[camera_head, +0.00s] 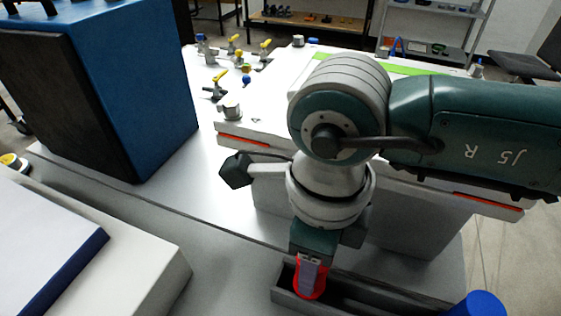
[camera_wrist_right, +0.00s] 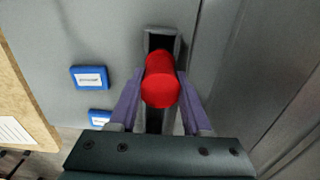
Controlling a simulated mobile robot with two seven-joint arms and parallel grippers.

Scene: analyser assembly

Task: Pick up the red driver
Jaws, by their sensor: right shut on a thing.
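The red driver (camera_wrist_right: 161,82) is between the two purple-grey fingers of my right gripper (camera_wrist_right: 160,100) in the right wrist view. The fingers are shut on it. It is over a narrow grey tray (camera_wrist_right: 150,34) with a dark slot. In the head view the driver shows as a red patch (camera_head: 311,285) around my right gripper (camera_head: 312,272), at the tray's left end (camera_head: 290,300). Its lower part is hidden, so I cannot tell whether it touches the tray. My left gripper is not in view.
A large blue and black box (camera_head: 140,90) stands at the left. A white analyser panel (camera_head: 262,105) with yellow-handled valves lies behind my right arm. A blue cylinder (camera_head: 478,304) is at the tray's right end. Blue labelled blocks (camera_wrist_right: 90,79) lie left of the driver.

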